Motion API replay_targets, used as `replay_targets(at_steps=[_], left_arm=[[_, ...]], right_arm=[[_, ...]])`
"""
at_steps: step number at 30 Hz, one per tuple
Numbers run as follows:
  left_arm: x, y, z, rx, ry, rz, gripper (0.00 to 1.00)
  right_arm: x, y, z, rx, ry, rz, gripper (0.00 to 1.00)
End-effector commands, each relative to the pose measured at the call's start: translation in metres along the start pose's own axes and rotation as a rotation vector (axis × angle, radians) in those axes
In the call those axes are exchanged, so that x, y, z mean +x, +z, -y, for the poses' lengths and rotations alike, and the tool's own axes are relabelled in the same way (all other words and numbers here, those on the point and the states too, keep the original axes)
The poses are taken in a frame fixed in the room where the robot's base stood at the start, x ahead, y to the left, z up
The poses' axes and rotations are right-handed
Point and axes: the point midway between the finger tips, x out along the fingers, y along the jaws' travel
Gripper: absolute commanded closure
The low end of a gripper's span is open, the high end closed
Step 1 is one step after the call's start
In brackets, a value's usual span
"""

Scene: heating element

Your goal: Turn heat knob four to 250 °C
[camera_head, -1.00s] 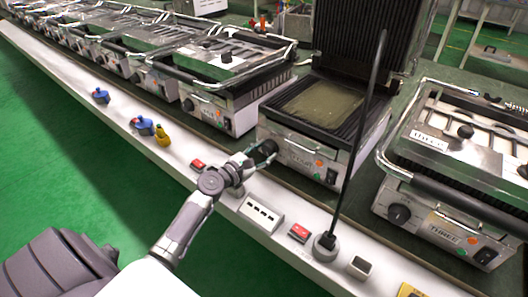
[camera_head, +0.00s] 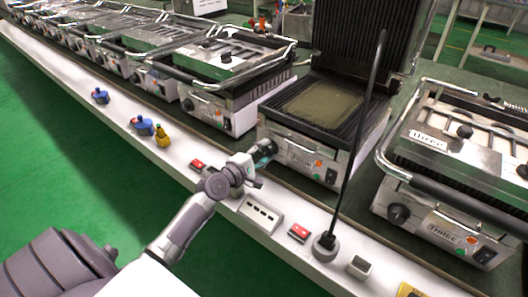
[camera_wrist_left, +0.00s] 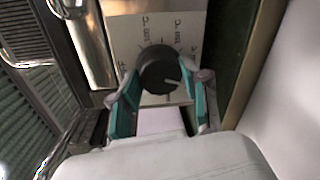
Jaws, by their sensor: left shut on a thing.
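The grill marked FOUR (camera_head: 305,157) stands with its lid raised. Its dark round heat knob (camera_wrist_left: 158,68) sits on a pale dial plate (camera_wrist_left: 190,28) in the left wrist view. My left gripper (camera_head: 265,152) is at the knob end of the grill's front and hides most of the knob in the head view. Its green-padded fingers (camera_wrist_left: 163,94) are on either side of the knob, shut on it. My right gripper is not in view.
Grill THREE (camera_head: 450,222) stands to the right, with more grills in a row to the left. A tall thin dark pole on a round base (camera_head: 325,246), a white socket block (camera_head: 260,214) and red switches (camera_head: 298,232) are on the white ledge.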

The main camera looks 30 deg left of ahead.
Motion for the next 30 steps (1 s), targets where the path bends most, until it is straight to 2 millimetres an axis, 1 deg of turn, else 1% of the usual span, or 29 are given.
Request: replay_targets(at_steps=[6,12,27,28,30], left_arm=[[-0.0001,0.0004,-0.0002,0.113,0.0,-0.009,0.88],[-0.0001,0.0006,0.0,0.167,0.001,-0.014,0.88],[0.0,0.0005,0.0003,0.184,0.001,-0.015,0.88],[-0.0001,0.0005,0.0003,0.184,0.001,-0.015,0.52],[0.0,0.0005,0.0004,0.183,0.001,-0.015,0.4]], right_arm=[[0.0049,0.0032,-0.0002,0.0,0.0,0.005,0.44],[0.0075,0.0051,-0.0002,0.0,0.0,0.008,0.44],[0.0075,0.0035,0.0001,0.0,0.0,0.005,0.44],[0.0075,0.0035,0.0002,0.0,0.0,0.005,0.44],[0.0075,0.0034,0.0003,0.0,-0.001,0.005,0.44]])
